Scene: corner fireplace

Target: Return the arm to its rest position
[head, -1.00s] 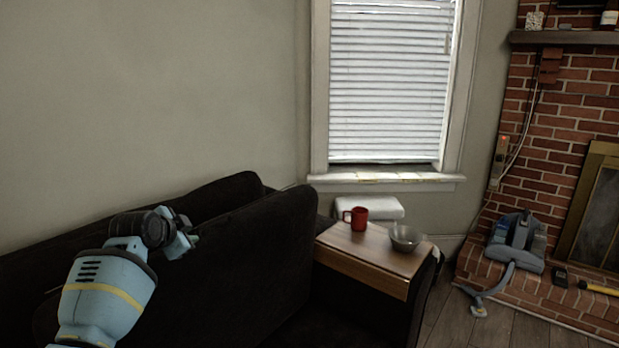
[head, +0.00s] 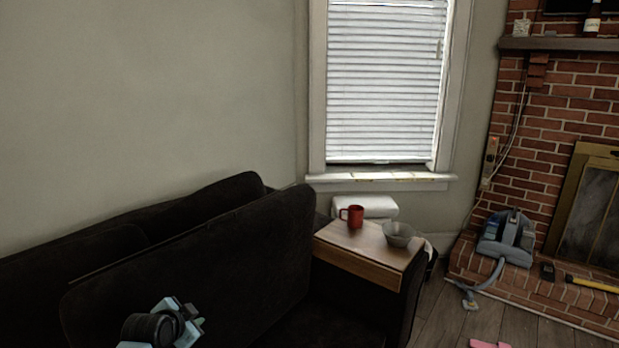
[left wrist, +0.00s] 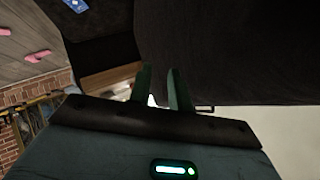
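My left gripper (head: 195,323) is low in the head view, in front of the black sofa (head: 225,235), with most of its arm below the picture's edge. In the left wrist view its two fingers (left wrist: 160,70) stand apart with a gap between them, and nothing is held. The dark sofa surface (left wrist: 225,50) fills much of that view beyond the fingers. My right gripper is not in view.
A wooden tray-like top (head: 360,265) on the sofa's arm bears a red mug (head: 352,216) and a grey bowl (head: 398,234). A vacuum cleaner (head: 507,238) stands by the brick fireplace. Pink things (left wrist: 37,56) and a blue item (left wrist: 76,5) lie beyond.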

